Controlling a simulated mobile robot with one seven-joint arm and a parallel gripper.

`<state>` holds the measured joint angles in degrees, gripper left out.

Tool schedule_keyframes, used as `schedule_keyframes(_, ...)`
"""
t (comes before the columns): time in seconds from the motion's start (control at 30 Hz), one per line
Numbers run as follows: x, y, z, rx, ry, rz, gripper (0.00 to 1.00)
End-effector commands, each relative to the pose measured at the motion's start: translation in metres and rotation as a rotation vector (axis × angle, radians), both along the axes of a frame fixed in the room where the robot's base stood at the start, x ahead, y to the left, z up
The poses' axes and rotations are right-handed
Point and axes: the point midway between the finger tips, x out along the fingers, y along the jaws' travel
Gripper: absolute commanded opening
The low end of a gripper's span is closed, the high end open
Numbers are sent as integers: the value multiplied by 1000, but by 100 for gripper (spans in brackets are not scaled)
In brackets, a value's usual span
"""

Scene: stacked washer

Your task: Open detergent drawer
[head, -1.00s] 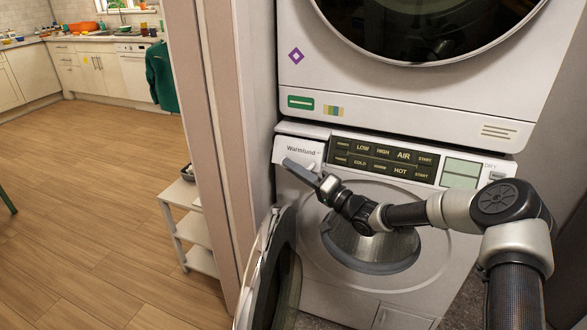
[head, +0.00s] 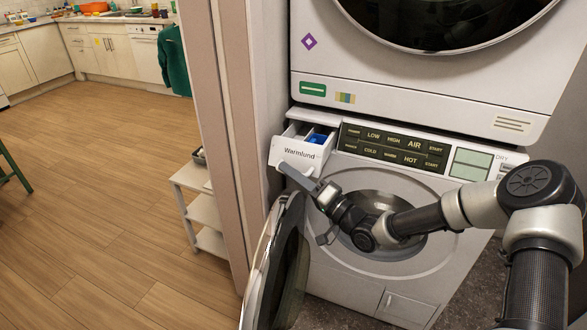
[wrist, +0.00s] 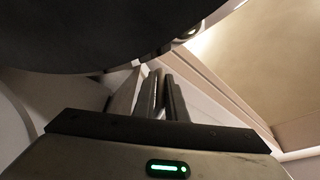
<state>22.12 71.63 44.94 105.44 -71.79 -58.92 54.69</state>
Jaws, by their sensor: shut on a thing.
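The detergent drawer (head: 299,153) is at the upper left of the lower washer, its white front marked "Warmlund". It stands out from the washer, and its inside with a blue part (head: 318,138) shows from above. My gripper (head: 290,172) is at the lower edge of the drawer front, with its fingers close together. In the wrist view the fingers (wrist: 161,95) are nearly parallel with a narrow gap, against a pale surface. The exact grip on the drawer is hard to see.
The washer's round door (head: 277,265) hangs open at the lower left, below my gripper. The control panel (head: 394,147) is right of the drawer. The dryer (head: 420,97) sits above. A wall edge (head: 236,150) and a white shelf (head: 200,205) stand to the left.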

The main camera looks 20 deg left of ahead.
Motion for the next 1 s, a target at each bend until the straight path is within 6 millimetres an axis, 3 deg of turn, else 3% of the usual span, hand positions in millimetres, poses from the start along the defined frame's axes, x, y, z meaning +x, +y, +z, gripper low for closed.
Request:
schedule_keyframes(0.1,-1,2,3,5,-5,4,0)
schedule_keyframes(0.13,-1,2,3,5,-5,4,16)
schedule_keyframes(0.2,0,2,3,5,-4,3,28)
schedule_keyframes(0.63,-3,-8,0,2,-2,0,29)
schedule_keyframes(0.77,-12,-28,-5,1,0,-2,29)
schedule_keyframes(1.0,-38,-81,-16,2,0,-1,29)
